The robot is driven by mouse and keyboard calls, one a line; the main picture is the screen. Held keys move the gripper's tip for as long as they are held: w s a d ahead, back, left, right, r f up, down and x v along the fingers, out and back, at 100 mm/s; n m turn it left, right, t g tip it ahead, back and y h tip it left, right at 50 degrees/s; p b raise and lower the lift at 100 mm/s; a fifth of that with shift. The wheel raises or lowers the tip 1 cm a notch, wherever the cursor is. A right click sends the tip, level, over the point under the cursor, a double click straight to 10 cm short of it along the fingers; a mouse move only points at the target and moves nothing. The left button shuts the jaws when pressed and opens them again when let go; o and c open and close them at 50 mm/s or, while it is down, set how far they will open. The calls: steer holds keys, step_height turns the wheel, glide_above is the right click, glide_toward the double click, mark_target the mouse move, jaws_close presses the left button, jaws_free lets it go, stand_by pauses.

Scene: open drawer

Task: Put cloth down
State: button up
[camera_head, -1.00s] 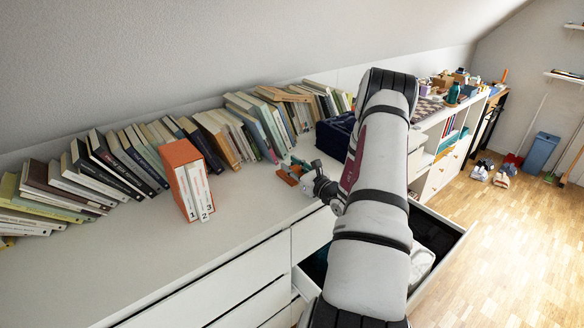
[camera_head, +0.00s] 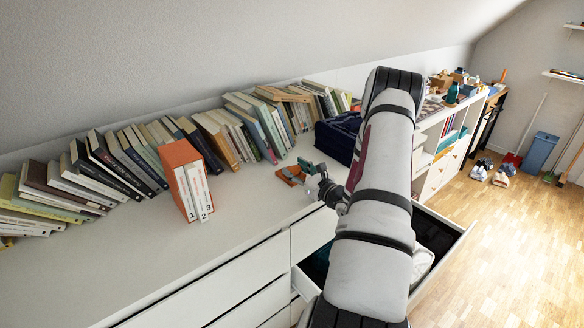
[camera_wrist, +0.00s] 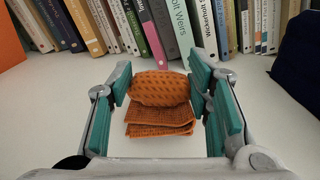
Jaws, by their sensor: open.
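An orange, textured, folded cloth (camera_wrist: 160,118) lies on the white dresser top (camera_wrist: 50,115), with a rolled or bulging part at its far side. It shows as a small orange patch in the head view (camera_head: 291,175). My gripper (camera_wrist: 163,75) is open, its teal-padded fingers on either side of the cloth with visible gaps. In the head view my gripper (camera_head: 308,170) is low over the dresser top, just right of the cloth. Whether the cloth's far end is touched by a fingertip is hard to tell.
A long row of leaning books (camera_head: 130,155) stands along the wall behind. An orange box with numbered volumes (camera_head: 186,180) is to the left, a dark blue box (camera_head: 338,138) to the right. An open drawer (camera_head: 447,262) juts out below my arm. The dresser top at front left is clear.

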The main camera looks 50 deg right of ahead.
steer(key=v, duration=0.9)
steer(key=shift+a, duration=0.1)
steer(key=shift+s+a+r, duration=0.1)
steer(key=shift+s, duration=0.05)
steer(key=w+a+r+n+g+y, duration=0.1)
steer(key=w+a+r+n+y, duration=0.4)
steer(key=a, duration=0.4)
steer(key=w+a+r+n+g+y, duration=0.1)
steer(key=w+a+r+n+y, duration=0.3)
steer(key=a+r+n+y, duration=0.35)
steer(key=s+a+r+n+g+y, duration=0.1)
steer(key=a+r+n+g+y, duration=0.15)
steer(key=a, duration=0.55)
steer(key=s+a+r+n+g+y, duration=0.1)
steer(key=a+r+n+g, duration=0.25)
steer(key=a, duration=0.55)
steer(key=s+a+r+n+g+h, duration=0.35)
steer(key=s+a+n+g, duration=0.55)
steer(key=s+a+n, duration=0.3)
steer(key=s+d+n+t+h, duration=0.1)
steer(key=s+d+n+h, duration=0.1)
steer(key=s+n+h, duration=0.5)
steer(key=shift+s+r+n+t+h, duration=0.35)
steer(key=shift+s+h, duration=0.4)
steer(key=shift+s, duration=1.7)
steer(key=shift+d, duration=0.1)
